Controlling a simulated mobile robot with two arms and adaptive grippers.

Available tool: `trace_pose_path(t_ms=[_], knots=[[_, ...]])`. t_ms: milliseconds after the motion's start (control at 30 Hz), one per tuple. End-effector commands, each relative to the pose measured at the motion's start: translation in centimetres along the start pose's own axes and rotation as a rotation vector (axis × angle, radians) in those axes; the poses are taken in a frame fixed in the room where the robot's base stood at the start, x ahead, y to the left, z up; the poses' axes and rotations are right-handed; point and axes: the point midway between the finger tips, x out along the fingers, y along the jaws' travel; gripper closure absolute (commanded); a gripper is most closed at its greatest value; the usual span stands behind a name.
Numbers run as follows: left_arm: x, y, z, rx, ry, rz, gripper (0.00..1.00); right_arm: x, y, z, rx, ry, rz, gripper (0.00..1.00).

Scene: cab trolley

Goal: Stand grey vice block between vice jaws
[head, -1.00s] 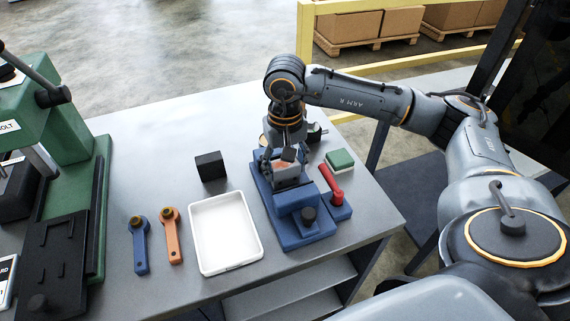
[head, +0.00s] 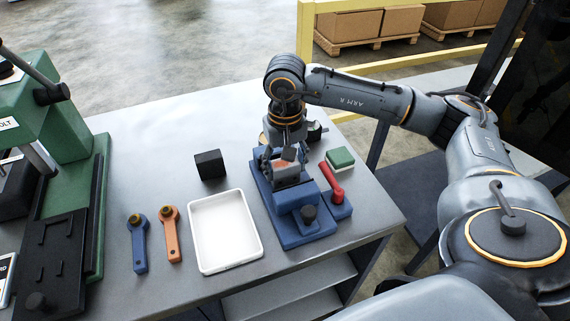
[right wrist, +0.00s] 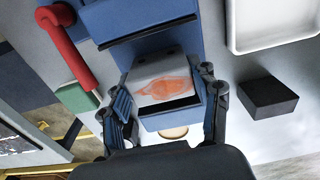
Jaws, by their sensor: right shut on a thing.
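The blue vice (head: 301,222) stands near the right end of the grey bench; it also shows in the right wrist view (right wrist: 150,22). My right gripper (head: 287,168) points down over the vice. In the right wrist view its two fingers (right wrist: 168,103) are shut on the sides of the grey vice block (right wrist: 157,70), which has an orange-red patch on its face. The block (head: 289,174) is at the vice's jaw area, partly hidden by the gripper. I cannot tell whether its bottom touches the vice. My left gripper is not in view.
A red handle (head: 332,184) and a green-topped block (head: 340,158) are right of the vice. A white tray (head: 229,266), a black block (head: 210,165), a blue tool (head: 139,247) and an orange tool (head: 172,238) lie left. A green press (head: 75,145) stands far left.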

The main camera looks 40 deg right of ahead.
Motion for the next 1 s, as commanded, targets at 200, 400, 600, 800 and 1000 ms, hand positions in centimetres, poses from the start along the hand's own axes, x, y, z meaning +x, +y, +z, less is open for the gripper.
trace_pose_path(t_ms=[200, 400, 600, 800, 1000], knots=[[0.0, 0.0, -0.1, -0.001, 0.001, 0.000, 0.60, -0.1, 0.0, 0.0, 0.000, 0.002, -0.001, 0.88], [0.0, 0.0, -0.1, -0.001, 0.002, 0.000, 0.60, -0.1, 0.0, 0.0, 0.000, 0.002, -0.001, 0.22], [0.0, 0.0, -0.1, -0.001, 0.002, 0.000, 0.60, -0.1, 0.0, 0.0, 0.000, 0.001, 0.000, 0.12], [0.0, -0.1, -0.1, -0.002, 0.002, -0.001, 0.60, -0.1, 0.0, 0.0, 0.000, -0.001, 0.000, 0.12], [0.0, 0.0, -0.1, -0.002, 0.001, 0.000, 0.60, -2.2, 0.0, -0.1, 0.000, 0.005, -0.002, 0.12]])
